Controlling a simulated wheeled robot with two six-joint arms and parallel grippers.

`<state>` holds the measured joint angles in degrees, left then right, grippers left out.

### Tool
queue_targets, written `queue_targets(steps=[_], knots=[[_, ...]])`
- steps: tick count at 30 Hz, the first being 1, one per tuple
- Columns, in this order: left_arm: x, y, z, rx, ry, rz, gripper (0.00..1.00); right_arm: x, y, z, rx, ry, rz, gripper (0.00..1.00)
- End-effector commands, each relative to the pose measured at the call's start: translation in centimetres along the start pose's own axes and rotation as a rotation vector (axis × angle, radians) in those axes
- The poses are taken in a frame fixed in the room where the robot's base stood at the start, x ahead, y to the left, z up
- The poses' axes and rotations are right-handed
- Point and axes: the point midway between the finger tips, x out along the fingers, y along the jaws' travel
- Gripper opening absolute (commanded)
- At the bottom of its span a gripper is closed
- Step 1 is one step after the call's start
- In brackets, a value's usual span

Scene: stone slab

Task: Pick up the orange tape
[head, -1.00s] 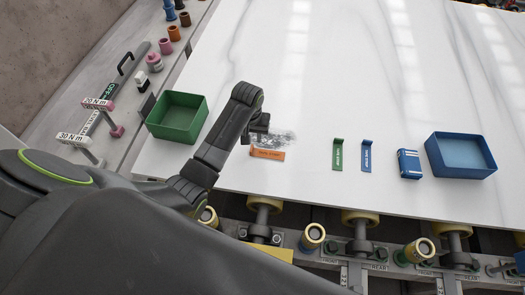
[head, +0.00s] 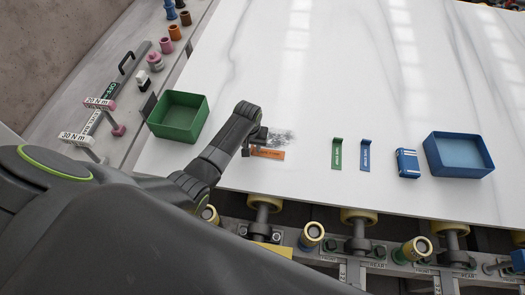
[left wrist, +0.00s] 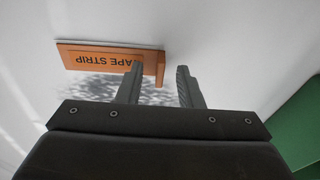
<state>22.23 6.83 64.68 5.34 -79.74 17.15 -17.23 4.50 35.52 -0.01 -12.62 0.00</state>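The orange tape strip (head: 268,154) lies on the white stone slab (head: 330,90), beside a grey smudged patch. My left gripper (head: 248,150) is low over its left end. In the left wrist view the tape (left wrist: 100,57) shows dark lettering and an upturned end tab (left wrist: 160,68). The fingers of my left gripper (left wrist: 161,70) are open and apart, with that tab between their tips. I cannot tell whether a finger touches it. My right gripper is not in view.
A green bin (head: 178,117) stands left of the arm, and its side also shows in the left wrist view (left wrist: 302,125).

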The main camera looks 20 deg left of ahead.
Motion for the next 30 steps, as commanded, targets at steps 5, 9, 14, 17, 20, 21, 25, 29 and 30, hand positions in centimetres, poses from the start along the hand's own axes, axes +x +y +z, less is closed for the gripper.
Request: queue_targets(steps=[5,9,14,17,20,21,25,29,30], knots=[[0.0,0.0,0.0,0.000,0.000,0.000,0.28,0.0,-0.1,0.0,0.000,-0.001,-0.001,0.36],[0.0,0.0,0.0,0.000,0.000,0.000,0.09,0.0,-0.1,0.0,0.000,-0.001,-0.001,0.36],[0.0,0.0,0.0,0.000,0.000,0.000,0.00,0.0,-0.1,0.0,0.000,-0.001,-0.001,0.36],[0.0,0.0,0.0,0.000,0.000,0.000,0.00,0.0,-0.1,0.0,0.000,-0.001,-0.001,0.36],[-0.1,0.0,0.0,0.000,0.000,0.000,0.00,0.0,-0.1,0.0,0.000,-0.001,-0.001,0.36],[-0.1,0.0,0.0,0.000,0.000,0.000,0.00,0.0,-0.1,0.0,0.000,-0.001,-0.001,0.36],[-0.9,0.0,-0.2,0.000,0.002,0.000,0.00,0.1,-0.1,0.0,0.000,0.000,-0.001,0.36],[-2.6,0.0,-0.5,0.001,0.006,0.000,0.00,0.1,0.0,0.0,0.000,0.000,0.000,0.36],[-3.3,0.0,-0.6,0.001,0.007,0.000,0.00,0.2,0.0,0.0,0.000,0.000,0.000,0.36]])
